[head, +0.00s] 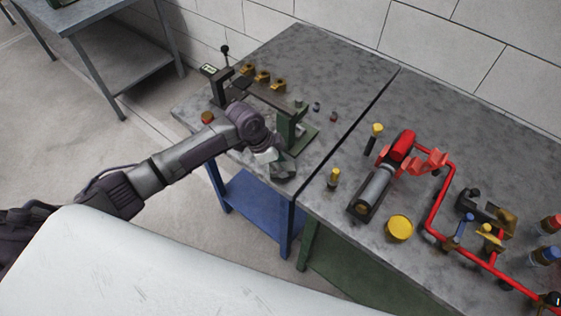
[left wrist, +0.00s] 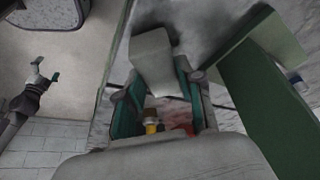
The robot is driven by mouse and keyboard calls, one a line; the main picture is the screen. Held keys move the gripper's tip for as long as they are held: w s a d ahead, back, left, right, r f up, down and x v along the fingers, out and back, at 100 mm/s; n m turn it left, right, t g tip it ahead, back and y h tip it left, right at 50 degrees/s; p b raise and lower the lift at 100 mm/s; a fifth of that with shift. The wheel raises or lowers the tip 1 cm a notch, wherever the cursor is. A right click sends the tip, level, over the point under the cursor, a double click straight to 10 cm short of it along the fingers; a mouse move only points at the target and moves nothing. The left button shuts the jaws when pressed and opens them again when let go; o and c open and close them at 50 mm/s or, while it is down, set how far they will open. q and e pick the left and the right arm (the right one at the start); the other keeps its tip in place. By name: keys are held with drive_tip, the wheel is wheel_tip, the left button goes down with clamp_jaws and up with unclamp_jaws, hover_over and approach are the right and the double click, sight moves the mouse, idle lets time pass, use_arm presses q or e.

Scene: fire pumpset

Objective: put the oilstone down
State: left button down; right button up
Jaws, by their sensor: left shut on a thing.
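The oilstone is a pale grey block (left wrist: 154,62) between the two teal fingers of my left gripper (left wrist: 158,92) in the left wrist view. In the head view my left gripper (head: 282,170) is at the front edge of the left grey table, beside the green frame's foot.
A green frame with a row of brass parts (head: 262,77) stands behind my left gripper. A brass-topped piece (head: 333,179) and a red-and-grey pump (head: 378,185) stand on the right table. A dark gap (head: 362,118) divides the tables. The left table's back is clear.

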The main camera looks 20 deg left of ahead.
use_arm(q)
drive_tip(key=shift+f, duration=0.2)
drive_tip(key=c, duration=0.7)
unclamp_jaws()
drive_tip(key=shift+r, duration=0.2)
drive_tip(key=shift+a+r, duration=0.1)
drive_tip(key=shift+r, duration=0.15)
drive_tip(key=b+v, duration=0.1)
drive_tip(key=v, duration=1)
drive_tip(key=shift+r+b, duration=0.25)
drive_tip(key=shift+b, duration=0.1)
